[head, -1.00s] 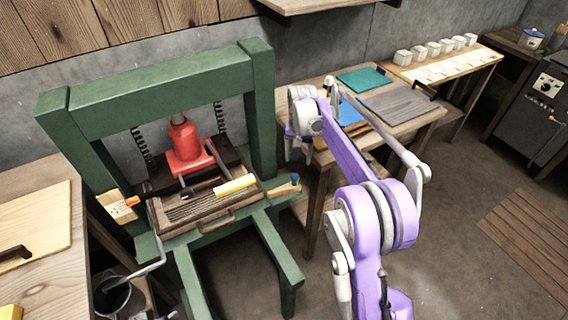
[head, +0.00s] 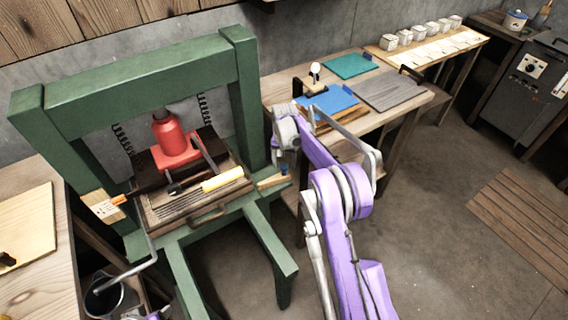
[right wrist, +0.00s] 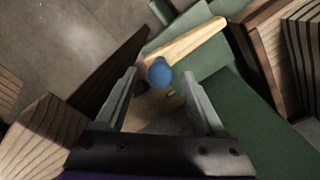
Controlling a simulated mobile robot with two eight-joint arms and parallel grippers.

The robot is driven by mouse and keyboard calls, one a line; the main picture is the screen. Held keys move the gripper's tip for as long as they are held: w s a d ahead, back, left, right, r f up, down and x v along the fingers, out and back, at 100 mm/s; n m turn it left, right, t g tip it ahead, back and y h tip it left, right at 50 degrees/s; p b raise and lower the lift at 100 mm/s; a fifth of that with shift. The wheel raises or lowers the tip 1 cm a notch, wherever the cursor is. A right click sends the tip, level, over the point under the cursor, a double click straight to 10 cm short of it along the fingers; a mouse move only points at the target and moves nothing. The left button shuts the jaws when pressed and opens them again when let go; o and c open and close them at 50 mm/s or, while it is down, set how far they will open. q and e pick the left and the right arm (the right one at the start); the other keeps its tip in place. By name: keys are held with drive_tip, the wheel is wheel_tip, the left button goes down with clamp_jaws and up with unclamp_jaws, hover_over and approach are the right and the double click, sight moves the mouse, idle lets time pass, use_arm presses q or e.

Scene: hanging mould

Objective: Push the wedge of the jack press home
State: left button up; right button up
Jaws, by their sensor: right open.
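The green jack press (head: 150,82) stands at the left in the head view, with a red jack (head: 170,135) inside its frame. A pale wooden wedge (head: 271,182) with a blue knob (head: 284,171) sticks out at the press's right side. In the right wrist view the wedge (right wrist: 190,40) lies slantwise against green timber, and the blue knob (right wrist: 159,72) shows between my fingertips. My right gripper (right wrist: 160,76) is open and points at the knob; I cannot tell whether it touches. In the head view my right gripper (head: 284,150) is just above the knob.
A tray (head: 208,214) with rods and a yellow-handled tool (head: 222,179) sits in the press. A table (head: 278,92) stands behind my right arm.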

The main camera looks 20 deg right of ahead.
drive_tip(key=shift+f, duration=0.25)
clamp_jaws()
drive_tip(key=shift+a, duration=0.1)
idle(1.2)
